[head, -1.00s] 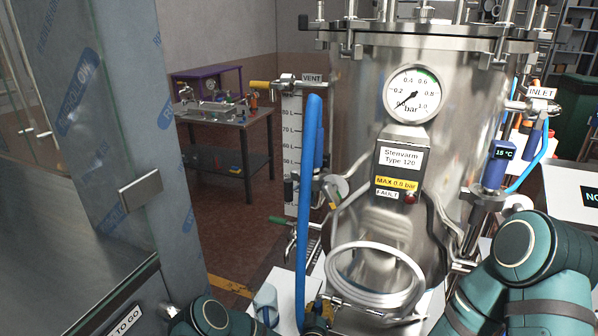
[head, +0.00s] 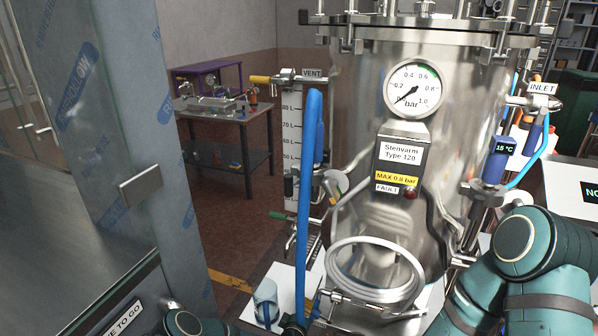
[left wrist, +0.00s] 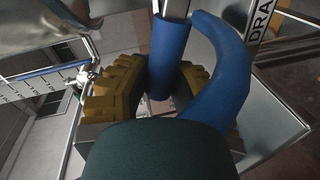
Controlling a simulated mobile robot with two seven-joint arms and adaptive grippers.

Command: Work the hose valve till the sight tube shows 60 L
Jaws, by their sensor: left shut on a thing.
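The sight tube (head: 291,135) stands left of the steel tank (head: 350,90). Its printed scale shows litre marks from 80 L downward; I cannot make out the liquid level. A blue hose (head: 308,200) arches beside it and runs down to the bottom edge. My left gripper (head: 294,326) is low in the head view, mostly cut off. In the left wrist view its yellow fingers (left wrist: 158,92) are shut around a blue cylinder (left wrist: 162,45) below a metal pipe. The hose also curves past the right finger there (left wrist: 222,60). My right gripper is not in view.
A clear jug (head: 266,303) stands on a white surface left of the hose. A glass-and-steel door (head: 120,150) stands at left.

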